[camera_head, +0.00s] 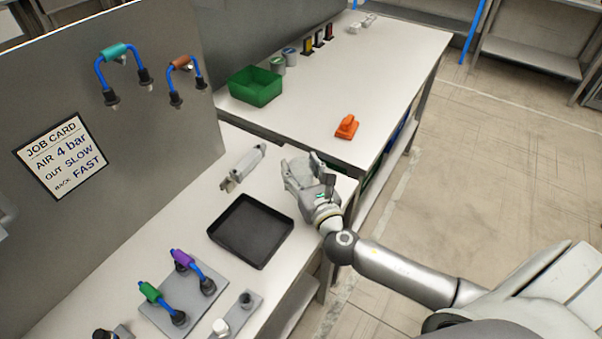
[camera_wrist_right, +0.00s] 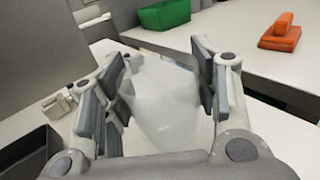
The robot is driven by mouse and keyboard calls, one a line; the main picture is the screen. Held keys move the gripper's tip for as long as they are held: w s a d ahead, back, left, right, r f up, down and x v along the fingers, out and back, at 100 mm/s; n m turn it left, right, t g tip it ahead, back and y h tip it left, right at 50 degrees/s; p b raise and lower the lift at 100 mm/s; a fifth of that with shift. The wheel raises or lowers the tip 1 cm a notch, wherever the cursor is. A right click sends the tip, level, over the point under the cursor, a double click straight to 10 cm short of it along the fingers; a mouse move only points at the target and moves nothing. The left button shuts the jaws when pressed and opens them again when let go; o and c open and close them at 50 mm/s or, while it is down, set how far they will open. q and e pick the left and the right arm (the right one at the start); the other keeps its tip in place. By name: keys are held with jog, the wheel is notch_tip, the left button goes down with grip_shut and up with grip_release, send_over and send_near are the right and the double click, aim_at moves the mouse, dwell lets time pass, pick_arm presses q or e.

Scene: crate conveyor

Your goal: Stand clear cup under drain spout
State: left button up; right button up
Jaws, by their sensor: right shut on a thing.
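My right gripper (camera_head: 303,172) is over the bench near its right end, shut on the clear cup. In the right wrist view, the cup (camera_wrist_right: 165,108) is a see-through, pale vessel between the two finger pads (camera_wrist_right: 160,72). In the head view the cup can hardly be told from the fingers. A grey cylinder unit (camera_head: 245,167) with a small fitting at its near end lies on the bench left of the gripper, apart from it. I cannot tell for sure which part is the drain spout. My left gripper is not in view.
A black tray (camera_head: 216,230) lies in front of the grey unit. A plate with purple and green hose fittings (camera_head: 206,306) is nearer. The adjoining table (camera_head: 310,108) bears a green bin (camera_head: 255,88) and an orange object (camera_head: 346,128). A job card (camera_head: 60,156) hangs on the panel.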

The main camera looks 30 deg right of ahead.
jog(key=shift+f, duration=0.45)
jog(key=shift+f, duration=0.1)
jog(key=o, duration=0.9)
